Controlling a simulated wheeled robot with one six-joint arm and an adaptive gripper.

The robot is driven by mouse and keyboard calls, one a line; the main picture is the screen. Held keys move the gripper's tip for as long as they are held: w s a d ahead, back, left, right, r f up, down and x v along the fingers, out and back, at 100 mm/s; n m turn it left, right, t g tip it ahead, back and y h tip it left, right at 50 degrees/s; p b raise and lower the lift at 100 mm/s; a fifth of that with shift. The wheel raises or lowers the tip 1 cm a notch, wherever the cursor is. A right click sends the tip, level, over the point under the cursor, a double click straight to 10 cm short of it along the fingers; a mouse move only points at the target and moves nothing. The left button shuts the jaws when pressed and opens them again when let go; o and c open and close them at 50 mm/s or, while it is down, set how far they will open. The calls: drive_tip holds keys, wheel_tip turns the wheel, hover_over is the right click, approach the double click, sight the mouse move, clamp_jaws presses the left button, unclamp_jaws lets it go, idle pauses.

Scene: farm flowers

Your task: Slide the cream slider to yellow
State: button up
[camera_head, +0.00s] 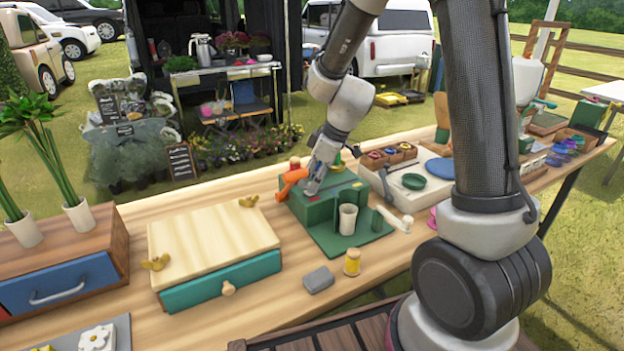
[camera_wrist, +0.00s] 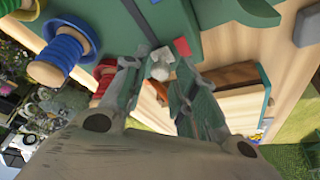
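The green box (camera_head: 320,207) stands on the wooden table, with small coloured marks on it. My gripper (camera_head: 316,186) is down at its top; the arm end hides part of the box. In the wrist view a small cream piece, which looks like the slider (camera_wrist: 160,68), sits on the green surface between the fingertips of my gripper (camera_wrist: 157,72). A red mark (camera_wrist: 182,47) is just beside it. The fingers are apart, with visible gaps around the piece; I cannot tell whether either one touches it. A yellow mark cannot be made out clearly in the wrist view.
An orange object (camera_head: 291,182) is beside my gripper. A cup (camera_head: 347,219) and a cream-headed lever (camera_head: 393,219) are at the box's front and right. A blue spool (camera_wrist: 67,48) shows close in the wrist view. A drawer box (camera_head: 214,250) is left; bare table lies between.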

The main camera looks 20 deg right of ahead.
drive_tip(key=shift+a+f, duration=0.1)
drive_tip(key=shift+f, duration=0.1)
clamp_jaws()
hover_over(348, 179)
drive_tip(key=s+d, duration=0.1)
drive_tip(key=d, duration=0.1)
drive_tip(key=shift+s+a, duration=0.15)
drive_tip(key=shift+r, duration=0.1)
unclamp_jaws()
drive_tip(key=v, duration=1.2)
